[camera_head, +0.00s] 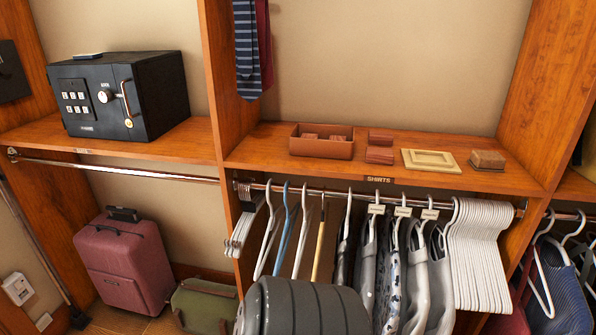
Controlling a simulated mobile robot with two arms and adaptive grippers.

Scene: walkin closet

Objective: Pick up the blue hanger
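The blue hanger (283,235) hangs empty from the metal rod under the middle shelf. It is light blue and seen nearly edge-on. A white hanger (267,238) hangs just left of it and another white hanger (303,238) just right of it. Its lower end comes close to a dark grey ribbed shape in front, at the bottom of the view.
The rod (335,194) also carries a wooden hanger (319,245), grey shirts (385,265) and bunched white hangers (478,255). The dark ribbed shape (302,307) blocks the bottom centre. A black safe (120,95) and maroon suitcase (125,262) stand left.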

